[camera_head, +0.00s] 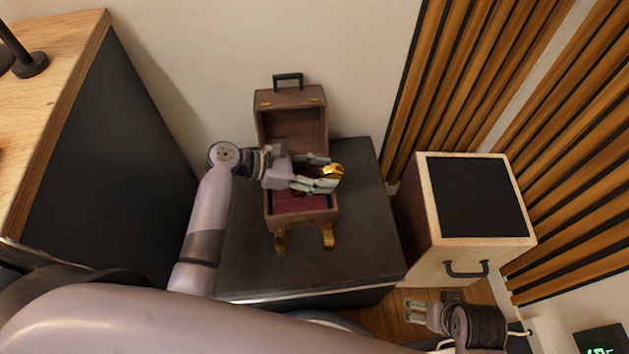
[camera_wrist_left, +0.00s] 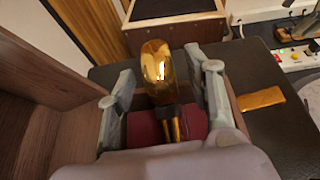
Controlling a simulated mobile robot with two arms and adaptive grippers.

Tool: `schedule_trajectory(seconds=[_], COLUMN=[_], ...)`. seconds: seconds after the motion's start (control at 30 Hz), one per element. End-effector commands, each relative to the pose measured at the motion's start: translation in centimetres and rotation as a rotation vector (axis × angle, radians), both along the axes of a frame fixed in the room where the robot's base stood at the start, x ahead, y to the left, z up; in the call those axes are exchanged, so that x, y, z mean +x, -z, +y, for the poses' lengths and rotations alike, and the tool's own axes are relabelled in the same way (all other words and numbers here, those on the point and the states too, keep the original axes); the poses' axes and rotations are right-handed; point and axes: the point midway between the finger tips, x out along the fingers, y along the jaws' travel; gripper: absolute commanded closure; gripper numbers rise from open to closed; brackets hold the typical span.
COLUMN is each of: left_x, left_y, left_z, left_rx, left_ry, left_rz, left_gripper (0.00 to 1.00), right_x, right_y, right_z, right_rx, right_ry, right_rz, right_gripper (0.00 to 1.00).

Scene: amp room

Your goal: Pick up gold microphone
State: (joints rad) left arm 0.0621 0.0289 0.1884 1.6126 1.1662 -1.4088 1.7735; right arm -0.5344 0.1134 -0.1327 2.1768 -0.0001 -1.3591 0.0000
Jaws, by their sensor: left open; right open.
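The gold microphone (camera_head: 334,170) is at the open wooden case (camera_head: 291,222) with a dark red lining. In the left wrist view its rounded gold head (camera_wrist_left: 156,62) points away from me and its darker, narrower stem runs back between my fingers. My left gripper (camera_head: 326,173) is over the case. It is open, with one finger on each side of the microphone in the left wrist view (camera_wrist_left: 167,72); I cannot tell whether they touch it. The hand hides part of the microphone. My right gripper (camera_head: 414,312) is open and empty at the lower right, away from the case.
The case stands on a dark cabinet top (camera_head: 355,262), its lid (camera_head: 291,105) raised against the wall side. A wood-edged speaker box (camera_head: 475,198) stands right of the cabinet. A wooden desk (camera_head: 60,50) is at the left. Slatted wood panels line the right wall.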

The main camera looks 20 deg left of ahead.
Motion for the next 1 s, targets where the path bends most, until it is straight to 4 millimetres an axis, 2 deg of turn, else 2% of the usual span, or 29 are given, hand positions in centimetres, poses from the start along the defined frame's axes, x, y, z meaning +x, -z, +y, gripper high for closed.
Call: schedule_trajectory(seconds=[0.07, 0.73, 1.0], left_x=[0.0, -0.03, 0.0], left_y=[-0.03, -0.02, -0.1], left_z=[0.01, 0.04, 0.03], left_rx=[0.0, 0.0, -0.001], left_ry=[0.0, 0.0, 0.0], left_rz=[0.0, 0.0, -0.001], left_gripper=[0.54, 0.98, 1.0], right_x=[-0.01, 0.01, 0.02], right_y=[0.01, 0.05, 0.05], right_z=[-0.01, -0.02, -0.01], right_rx=[0.0, 0.0, 0.0], right_ry=[0.0, 0.0, 0.0], right_rz=[0.0, 0.001, 0.0], right_gripper=[0.2, 0.2, 0.2])
